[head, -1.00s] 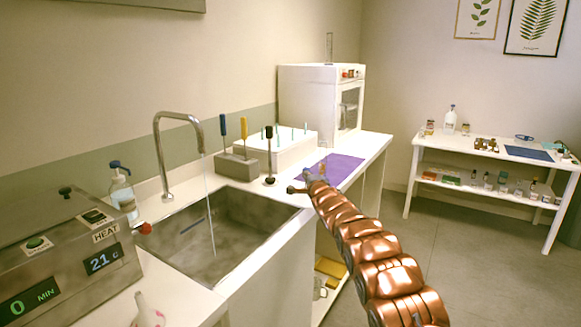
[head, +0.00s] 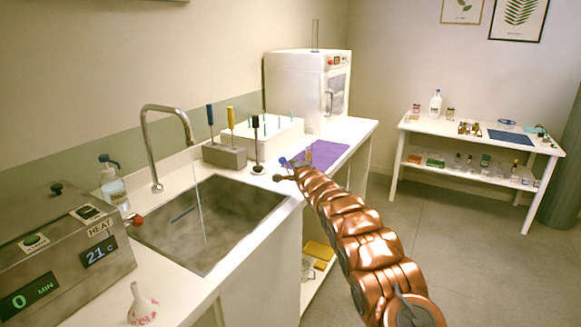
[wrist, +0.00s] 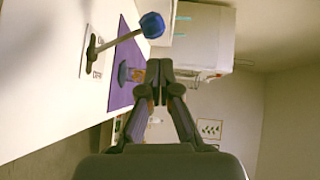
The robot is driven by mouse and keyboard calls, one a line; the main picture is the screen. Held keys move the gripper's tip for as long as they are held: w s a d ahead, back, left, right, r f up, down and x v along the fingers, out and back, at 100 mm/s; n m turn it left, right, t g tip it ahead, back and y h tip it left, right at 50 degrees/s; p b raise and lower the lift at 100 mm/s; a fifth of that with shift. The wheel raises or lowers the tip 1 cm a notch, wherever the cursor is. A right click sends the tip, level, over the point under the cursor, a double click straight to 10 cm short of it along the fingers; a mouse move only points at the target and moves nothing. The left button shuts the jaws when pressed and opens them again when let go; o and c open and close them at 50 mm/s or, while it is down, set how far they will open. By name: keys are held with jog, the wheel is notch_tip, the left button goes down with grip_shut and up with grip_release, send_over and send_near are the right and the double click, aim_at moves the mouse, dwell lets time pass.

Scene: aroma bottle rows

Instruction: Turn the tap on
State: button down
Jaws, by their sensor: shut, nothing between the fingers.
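The chrome tap (head: 148,140) arches over the sink (head: 170,240), and a thin stream of water (head: 201,215) falls from its spout. In the wrist view a metal lever with a blue ball knob (wrist: 152,24) rises from a small white plate (wrist: 95,55) with dark lettering, partly legible as OFF. The blue knob also shows small in the head view (head: 283,161), beside my gripper. My gripper (wrist: 157,88) is shut and empty. Its fingertips appear just below the knob in the wrist view, with a gap between them. My gripper (head: 283,174) is above the counter by the sink's right corner.
A heater box (head: 65,250) with a red knob stands left of the sink, near a soap bottle (head: 113,187). A grey block (head: 225,157) holds upright tools behind the sink. A purple mat (head: 328,153) and a white cabinet (head: 300,85) lie farther along the counter.

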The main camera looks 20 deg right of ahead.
jog(key=s+r+b, duration=0.1)
jog(key=s+r, duration=0.3)
jog(key=s, duration=0.7)
jog(key=shift+s, duration=0.2)
jog(key=shift+a+r, duration=0.1)
dwell(0.3)
